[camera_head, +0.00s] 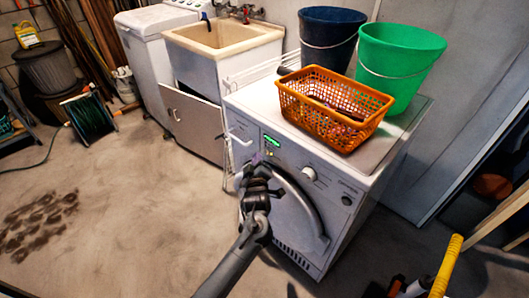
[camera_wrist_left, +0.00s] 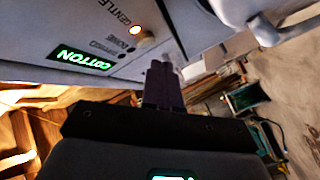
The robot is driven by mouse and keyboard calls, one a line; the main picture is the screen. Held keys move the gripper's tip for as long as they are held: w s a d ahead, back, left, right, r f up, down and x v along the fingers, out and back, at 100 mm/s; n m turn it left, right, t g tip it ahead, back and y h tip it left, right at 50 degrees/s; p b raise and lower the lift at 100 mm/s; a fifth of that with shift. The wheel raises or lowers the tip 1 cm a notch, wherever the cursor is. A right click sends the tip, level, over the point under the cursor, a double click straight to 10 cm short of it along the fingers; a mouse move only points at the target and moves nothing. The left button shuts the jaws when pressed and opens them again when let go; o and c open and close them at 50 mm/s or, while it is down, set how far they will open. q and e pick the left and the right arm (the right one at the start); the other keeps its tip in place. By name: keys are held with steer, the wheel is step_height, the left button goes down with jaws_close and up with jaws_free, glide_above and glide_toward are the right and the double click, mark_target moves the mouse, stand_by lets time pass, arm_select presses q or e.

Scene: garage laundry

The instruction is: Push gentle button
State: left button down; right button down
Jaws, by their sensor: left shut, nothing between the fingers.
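The washing machine (camera_head: 315,215) stands in the middle right, its control panel facing my left gripper. In the left wrist view the panel (camera_wrist_left: 110,20) carries the printed word GENTLE beside a small round button (camera_wrist_left: 135,31) that glows orange. A green display (camera_wrist_left: 83,59) there reads COTTON; it also shows in the head view (camera_head: 272,141). My left gripper (camera_head: 257,160) is shut and empty in front of the panel's left part. In the left wrist view its fingertips (camera_wrist_left: 161,66) are just below the lit button; whether they touch the panel cannot be told. My right gripper is not in view.
An orange basket (camera_head: 335,105), a dark blue bucket (camera_head: 330,38) and a green bucket (camera_head: 400,60) stand on the machine. A sink cabinet (camera_head: 222,60) stands behind left. The floor at left is mostly clear.

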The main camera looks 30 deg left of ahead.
arm_select(q)
steer(key=shift+s+a+p, duration=0.15)
steer(key=shift+s+p, duration=0.7)
steer(key=shift+s, duration=0.15)
steer(key=shift+s+a+p, duration=0.2)
steer(key=shift+s+p, duration=0.6)
steer(key=shift+s, duration=0.15)
steer(key=shift+s+a+p, duration=0.15)
steer(key=shift+s+p, duration=0.7)
steer(key=shift+s, duration=0.15)
